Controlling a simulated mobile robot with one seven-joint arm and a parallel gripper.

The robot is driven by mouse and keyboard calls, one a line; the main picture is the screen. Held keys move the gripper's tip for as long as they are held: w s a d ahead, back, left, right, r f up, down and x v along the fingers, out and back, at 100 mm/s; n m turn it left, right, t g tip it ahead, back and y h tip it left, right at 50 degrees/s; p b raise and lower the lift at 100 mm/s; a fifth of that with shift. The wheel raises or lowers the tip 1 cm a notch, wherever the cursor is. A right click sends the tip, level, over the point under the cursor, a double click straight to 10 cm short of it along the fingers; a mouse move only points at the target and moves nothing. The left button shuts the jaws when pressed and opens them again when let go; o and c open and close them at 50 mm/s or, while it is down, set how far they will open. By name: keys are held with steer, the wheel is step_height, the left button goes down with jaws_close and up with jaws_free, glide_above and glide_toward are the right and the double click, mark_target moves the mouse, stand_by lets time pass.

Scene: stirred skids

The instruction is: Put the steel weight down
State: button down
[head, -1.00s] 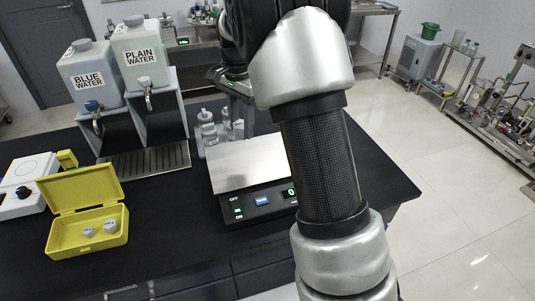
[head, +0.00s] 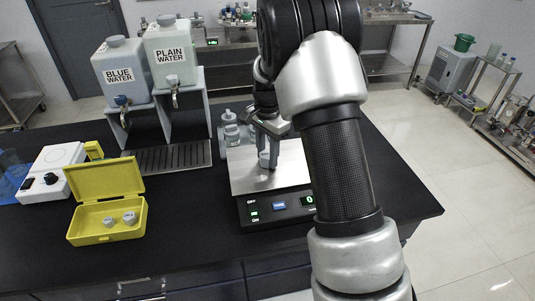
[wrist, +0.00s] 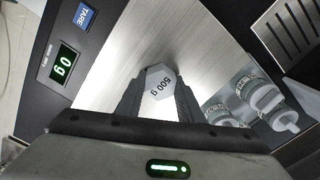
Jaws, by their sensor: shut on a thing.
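The steel weight (wrist: 158,86), marked 500 g, is between the fingers of my gripper (wrist: 158,105) in the wrist view. My gripper is shut on it. In the head view my gripper (head: 268,150) and the weight (head: 265,159) are over the steel pan of the balance (head: 240,179). The pan (wrist: 135,40) fills the middle of the wrist view, and the balance display (wrist: 64,62) reads 0 g. I cannot tell whether the weight touches the pan.
An open yellow case (head: 75,232) with two smaller weights (head: 129,218) stands at the left. Clear bottles (head: 231,128) stand behind the balance. Blue water (head: 124,75) and plain water (head: 172,55) jugs stand on a rack with a drip grate (head: 175,157). A white stirrer (head: 50,175) is far left.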

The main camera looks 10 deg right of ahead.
steer(key=c, duration=1.7)
jaws_free()
steer(key=shift+f, duration=0.15)
steer(key=o, duration=0.5)
steer(key=shift+r, duration=0.2)
